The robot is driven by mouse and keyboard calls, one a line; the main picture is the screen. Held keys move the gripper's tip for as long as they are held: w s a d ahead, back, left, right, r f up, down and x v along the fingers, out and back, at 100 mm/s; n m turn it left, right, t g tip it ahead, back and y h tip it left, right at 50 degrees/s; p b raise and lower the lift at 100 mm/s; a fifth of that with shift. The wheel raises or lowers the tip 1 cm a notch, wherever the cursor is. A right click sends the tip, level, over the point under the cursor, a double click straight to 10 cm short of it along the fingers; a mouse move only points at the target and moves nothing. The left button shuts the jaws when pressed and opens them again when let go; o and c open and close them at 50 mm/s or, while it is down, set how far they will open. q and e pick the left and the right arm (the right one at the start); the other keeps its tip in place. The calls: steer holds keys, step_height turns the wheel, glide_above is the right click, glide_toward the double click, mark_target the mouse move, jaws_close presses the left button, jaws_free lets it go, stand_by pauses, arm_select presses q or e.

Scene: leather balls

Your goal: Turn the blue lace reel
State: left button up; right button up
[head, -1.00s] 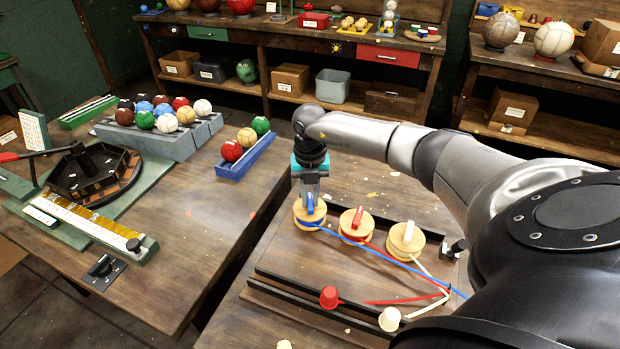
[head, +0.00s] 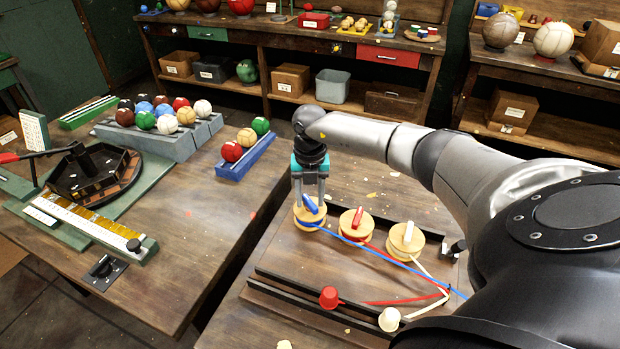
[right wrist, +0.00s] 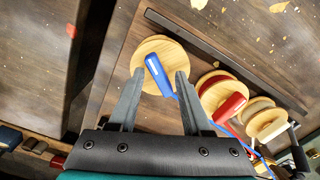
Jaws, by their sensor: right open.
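The blue lace reel (head: 310,222) is a pale wooden disc with a blue bar handle (head: 311,205) on top, at the left end of a row of reels. A blue lace runs from it to the lower right. My right gripper (head: 311,196) points down over this reel. In the right wrist view, its open fingers (right wrist: 157,80) stand either side of the blue handle (right wrist: 158,75), which lies tilted between them. I see a gap at both sides of the handle. My left gripper is not in view.
The red reel (head: 356,223) and white reel (head: 406,240) stand to the right on the same board. Racks of coloured balls (head: 232,151) lie on the left table.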

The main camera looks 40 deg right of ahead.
mark_target(310, 201)
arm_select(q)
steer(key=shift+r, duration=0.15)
arm_select(e)
step_height(310, 201, up, 15)
steer(key=shift+r, duration=0.15)
stand_by(0.4)
